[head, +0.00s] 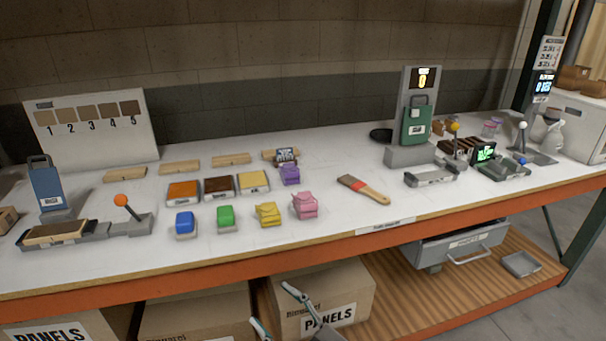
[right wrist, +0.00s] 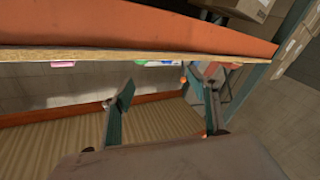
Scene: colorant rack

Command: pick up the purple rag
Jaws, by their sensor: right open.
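The purple rag (head: 290,174) lies folded on the white workbench (head: 340,245), behind the pink rag (head: 305,205) and right of the yellow tray block (head: 254,181). A yellow rag (head: 268,213) lies left of the pink one. My right gripper (head: 270,305) is open and empty, low in front of the bench's front edge, well apart from the purple rag. Its two spread fingers also show in the right wrist view (right wrist: 160,95), where I cannot make out the purple rag. My left gripper is not in view.
A brush (head: 364,189) lies to the right. The bench's orange front edge (head: 330,231) lies between my right gripper and the tabletop. Cardboard boxes (head: 350,279) stand below.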

